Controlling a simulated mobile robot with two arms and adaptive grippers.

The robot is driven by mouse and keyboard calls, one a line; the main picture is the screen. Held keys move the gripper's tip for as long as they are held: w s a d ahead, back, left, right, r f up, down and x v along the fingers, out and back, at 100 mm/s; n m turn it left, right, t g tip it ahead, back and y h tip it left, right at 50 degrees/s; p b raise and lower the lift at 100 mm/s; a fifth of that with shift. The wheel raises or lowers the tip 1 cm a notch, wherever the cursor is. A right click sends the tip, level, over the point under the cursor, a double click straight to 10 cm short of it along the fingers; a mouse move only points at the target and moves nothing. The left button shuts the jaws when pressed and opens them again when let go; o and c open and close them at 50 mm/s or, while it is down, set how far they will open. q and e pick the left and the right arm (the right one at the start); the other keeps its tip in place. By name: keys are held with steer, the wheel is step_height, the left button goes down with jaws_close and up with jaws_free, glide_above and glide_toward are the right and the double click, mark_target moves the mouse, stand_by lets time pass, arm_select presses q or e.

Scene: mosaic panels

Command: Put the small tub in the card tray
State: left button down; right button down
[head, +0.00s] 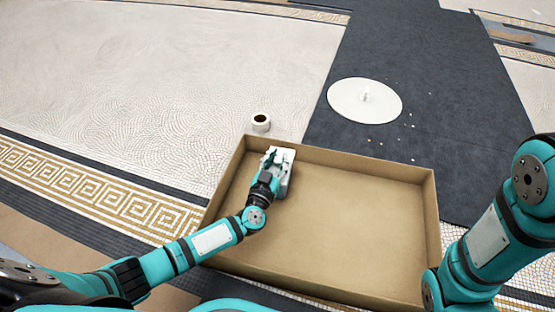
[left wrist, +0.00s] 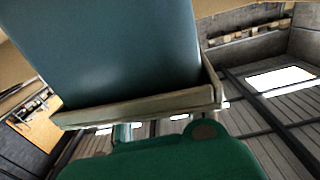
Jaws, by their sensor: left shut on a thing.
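My left gripper (head: 273,168) is inside the back left corner area of the card tray (head: 345,240), a large shallow brown box. It is shut on a small pale and grey-teal thing, which I take to be the small tub (head: 286,166). In the left wrist view the tub (left wrist: 120,50) fills the upper left, with a blue-grey wall and a pale rim, tilted in that picture. I cannot tell whether the tub touches the tray floor. My right arm shows at the right edge, but its gripper is out of the picture.
A white roll or cup with a dark centre (head: 261,123) stands just behind the tray's back left corner. A round white disc (head: 364,100) lies on the dark floor strip (head: 410,50), with several small chips nearby. The rest of the tray is empty.

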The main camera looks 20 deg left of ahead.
arm_select(q)
steer(key=c, duration=1.2)
jaws_free()
steer(key=shift+f, duration=0.15)
